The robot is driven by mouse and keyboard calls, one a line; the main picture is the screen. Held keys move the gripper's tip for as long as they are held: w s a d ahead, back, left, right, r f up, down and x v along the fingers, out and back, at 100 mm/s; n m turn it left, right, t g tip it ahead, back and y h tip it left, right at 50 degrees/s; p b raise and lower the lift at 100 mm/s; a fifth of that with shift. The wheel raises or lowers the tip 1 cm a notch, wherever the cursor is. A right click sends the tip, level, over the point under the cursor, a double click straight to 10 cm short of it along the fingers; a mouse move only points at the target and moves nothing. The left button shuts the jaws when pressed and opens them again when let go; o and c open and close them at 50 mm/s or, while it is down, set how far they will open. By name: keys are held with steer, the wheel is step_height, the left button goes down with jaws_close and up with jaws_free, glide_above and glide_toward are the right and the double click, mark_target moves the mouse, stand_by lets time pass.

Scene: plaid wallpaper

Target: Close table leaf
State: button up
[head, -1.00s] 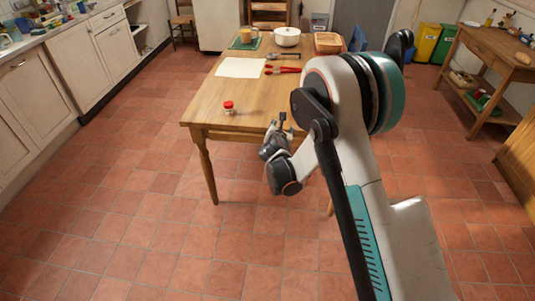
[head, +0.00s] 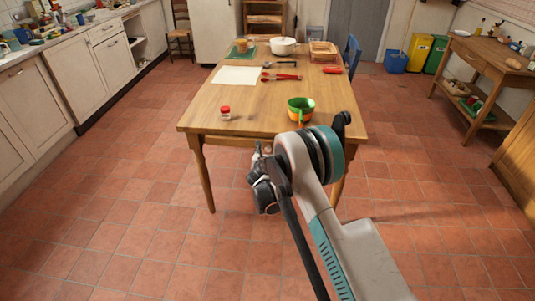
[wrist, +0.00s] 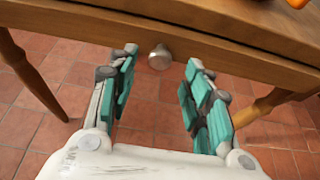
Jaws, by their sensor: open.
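The wooden table (head: 215,98) stands ahead with its near edge facing me. In the wrist view, the table's front (wrist: 90,22) crosses the top, with a round metal knob (wrist: 159,57) on it. I cannot tell from these frames whether the knob belongs to the leaf or a drawer. My gripper (wrist: 162,75) is open and empty, with its teal-padded fingers on either side of the knob. I cannot tell whether they touch it. In the head view, my gripper (head: 262,152) is at the table's near edge, partly hidden by my arm.
On the table are a red-lidded jar (head: 225,113), a green and orange bowl (head: 301,107), a white sheet (head: 236,76), red-handled tools (head: 281,77), a white pot (head: 283,46) and a basket (head: 323,51). Table legs (head: 202,172) flank the gripper. The tiled floor at left is clear.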

steer(key=shift+b+x, duration=0.65)
steer(key=shift+x, duration=1.8)
jaws_close()
